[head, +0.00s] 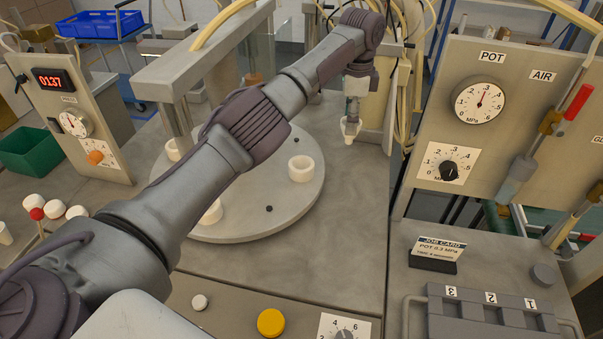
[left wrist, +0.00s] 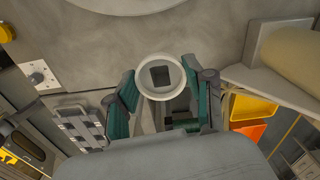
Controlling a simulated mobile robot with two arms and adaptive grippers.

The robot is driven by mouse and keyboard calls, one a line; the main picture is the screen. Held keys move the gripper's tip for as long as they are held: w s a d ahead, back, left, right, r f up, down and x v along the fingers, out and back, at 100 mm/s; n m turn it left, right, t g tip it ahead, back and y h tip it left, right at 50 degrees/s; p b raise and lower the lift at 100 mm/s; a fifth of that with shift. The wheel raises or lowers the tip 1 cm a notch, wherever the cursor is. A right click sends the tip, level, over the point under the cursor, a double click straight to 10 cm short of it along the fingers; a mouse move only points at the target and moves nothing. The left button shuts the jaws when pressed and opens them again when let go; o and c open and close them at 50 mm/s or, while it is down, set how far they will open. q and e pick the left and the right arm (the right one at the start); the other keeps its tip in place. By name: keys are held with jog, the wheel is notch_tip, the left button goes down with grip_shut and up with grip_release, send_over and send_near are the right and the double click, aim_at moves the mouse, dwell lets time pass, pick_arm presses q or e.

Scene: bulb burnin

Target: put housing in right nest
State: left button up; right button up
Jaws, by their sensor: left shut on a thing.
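My left gripper (head: 352,112) points down over the bench, to the right of the round turntable (head: 258,222). It is shut on a white housing (head: 350,129), whose lower end shows below the fingers. In the left wrist view the housing (left wrist: 162,76) is a round white cup with a dark square inside, held between the green-padded fingers (left wrist: 160,102). On the turntable, a white ring-shaped nest (head: 301,168) stands at the right and looks empty. Another white ring (head: 211,213) is partly hidden behind my left arm, and another (head: 173,150) sits further left. My right gripper is not in view.
Several white caps (head: 57,209) and a red-topped rod (head: 37,214) are at the left. A gauge panel (head: 521,110) stands at the right, with a job card (head: 436,254) and numbered rack (head: 490,315) in front. A press frame (head: 205,52) spans the turntable's back.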

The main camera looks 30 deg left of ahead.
pick_arm(q)
jog(key=shift+s+a+f, duration=0.1)
jog(key=shift+a+f, duration=0.1)
jog(key=shift+f, duration=0.1)
jog(key=shift+m, duration=0.3)
jog(key=s+a+f+p, duration=0.1)
jog(key=a+f, duration=0.2)
jog(key=s+a+f+p, duration=0.2)
jog(key=a+f, duration=0.1)
jog(key=a, duration=0.1)
jog(key=s+a+f+p, duration=0.1)
jog(key=a+f, duration=0.2)
jog(key=f, duration=0.1)
jog(key=shift+s+a, duration=0.15)
jog(key=shift+s, duration=0.1)
jog(key=shift+f, duration=0.35)
jog(key=shift+f, duration=0.1)
jog(key=o, duration=1)
jog(key=shift+c, duration=0.2)
